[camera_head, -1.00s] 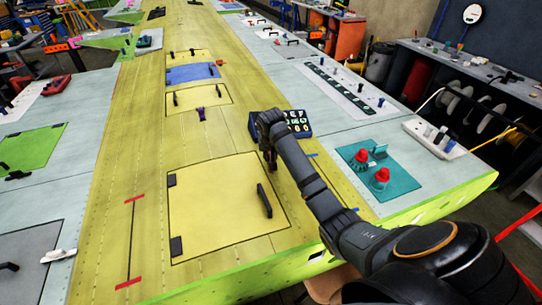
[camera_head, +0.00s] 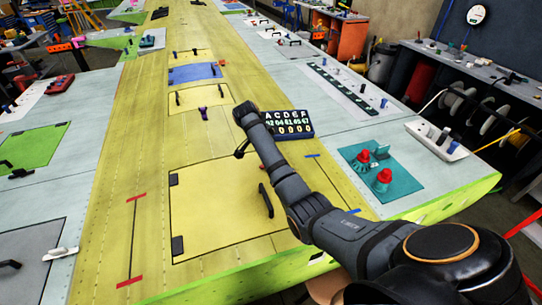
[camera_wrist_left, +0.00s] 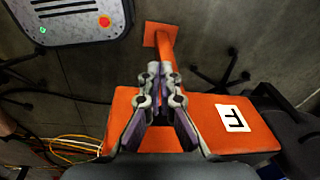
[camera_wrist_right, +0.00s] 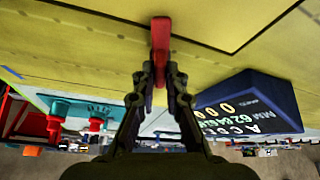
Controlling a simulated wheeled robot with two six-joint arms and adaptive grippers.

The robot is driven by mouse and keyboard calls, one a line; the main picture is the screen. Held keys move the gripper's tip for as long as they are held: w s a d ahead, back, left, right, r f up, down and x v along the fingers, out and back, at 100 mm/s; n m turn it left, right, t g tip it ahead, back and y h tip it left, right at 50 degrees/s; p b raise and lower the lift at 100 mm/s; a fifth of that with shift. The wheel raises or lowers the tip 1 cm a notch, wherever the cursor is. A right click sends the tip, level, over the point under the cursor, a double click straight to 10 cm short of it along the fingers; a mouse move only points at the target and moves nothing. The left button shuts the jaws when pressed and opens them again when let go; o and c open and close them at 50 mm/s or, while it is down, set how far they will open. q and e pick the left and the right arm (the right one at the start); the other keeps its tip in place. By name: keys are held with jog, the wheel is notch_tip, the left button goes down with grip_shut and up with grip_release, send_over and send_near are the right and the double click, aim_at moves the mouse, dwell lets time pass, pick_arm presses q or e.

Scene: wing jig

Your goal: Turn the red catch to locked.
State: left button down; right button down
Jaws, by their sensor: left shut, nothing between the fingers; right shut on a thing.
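The red catch (camera_wrist_right: 161,38) stands out between the fingertips of my right gripper (camera_wrist_right: 160,75) in the right wrist view. The gripper is shut on it, over the yellow wing skin. In the head view my right gripper (camera_head: 241,152) is at the far edge of the large yellow panel (camera_head: 215,215), and the catch is hidden there. I cannot read any locked or unlocked marks. My left gripper (camera_wrist_left: 160,72) is shut and empty in the left wrist view, above an orange surface; it is out of the head view.
A dark blue display block (camera_head: 289,123) with letters and digits stands just right of my right gripper; it also shows in the right wrist view (camera_wrist_right: 250,103). A teal plate (camera_head: 395,180) with red knobs lies farther right. The panel has a black handle (camera_head: 266,201).

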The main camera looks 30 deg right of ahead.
jog(key=shift+w+r+m+g+b, duration=0.15)
jog(key=shift+m+g+b, duration=0.35)
jog(key=shift+m, duration=1.2)
jog(key=shift+w, duration=0.1)
jog(key=c, duration=1.4)
grip_release()
jog(key=shift+g, duration=0.3)
jog(key=v, duration=0.5)
jog(key=shift+a+r, duration=0.15)
jog(key=shift+a, duration=0.1)
jog(key=w+a, duration=0.1)
jog(key=a, duration=0.2)
jog(key=w+a, duration=0.1)
jog(key=a, duration=0.7)
jog(key=shift+w+a+f, duration=0.1)
jog(key=shift+w+f, duration=0.1)
jog(key=shift+w, duration=0.2)
